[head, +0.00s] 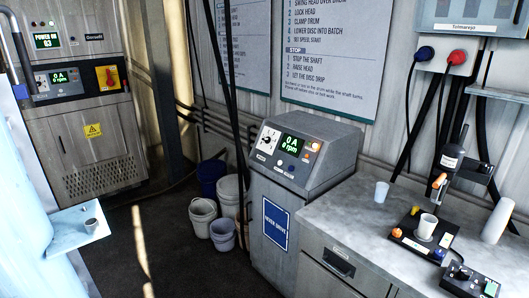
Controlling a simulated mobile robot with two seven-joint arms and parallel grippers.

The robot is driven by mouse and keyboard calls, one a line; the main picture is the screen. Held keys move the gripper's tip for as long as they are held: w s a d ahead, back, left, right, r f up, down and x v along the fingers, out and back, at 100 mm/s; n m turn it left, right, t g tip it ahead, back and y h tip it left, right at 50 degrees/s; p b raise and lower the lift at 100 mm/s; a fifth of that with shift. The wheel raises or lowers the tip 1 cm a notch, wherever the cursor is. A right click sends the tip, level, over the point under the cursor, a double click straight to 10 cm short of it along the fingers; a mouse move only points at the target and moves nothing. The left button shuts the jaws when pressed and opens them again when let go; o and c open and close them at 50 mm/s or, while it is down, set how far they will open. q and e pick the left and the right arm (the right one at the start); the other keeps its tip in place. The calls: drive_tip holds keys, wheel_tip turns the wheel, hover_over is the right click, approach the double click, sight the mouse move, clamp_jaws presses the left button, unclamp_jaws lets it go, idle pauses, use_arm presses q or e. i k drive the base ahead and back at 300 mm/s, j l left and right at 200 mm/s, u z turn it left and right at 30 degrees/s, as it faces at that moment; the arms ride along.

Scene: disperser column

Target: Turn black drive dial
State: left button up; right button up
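A grey console (308,153) stands in the middle on a cabinet. Its sloped face carries a green-lit display (293,146) and, left of it, a dark dial (267,140) on a white plate. The dial is small, so its exact pointer angle is hard to read. A similar small dial (42,86) sits beside a display on the tall cabinet at the far left. I cannot tell from labels which dial is the drive dial. Neither of my grippers shows in the head view.
A worktop (350,215) at the right holds a cup (381,192), a small bench device (424,232) and a black control box (465,281). Several buckets (203,213) stand left of the console. Dark hanging cables pass near it. The floor (185,265) in front is clear.

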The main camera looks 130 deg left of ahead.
sight(267, 140)
drive_tip(key=k+u, duration=0.15)
drive_tip(key=u, duration=3.95)
drive_tip(key=i+j+z, duration=0.3)
drive_tip(key=i+j, duration=0.45)
drive_tip(key=i, duration=0.15)
drive_tip(key=i+j+z, duration=0.3)
drive_tip(key=i+j, duration=0.5)
drive_tip(key=j, duration=0.15)
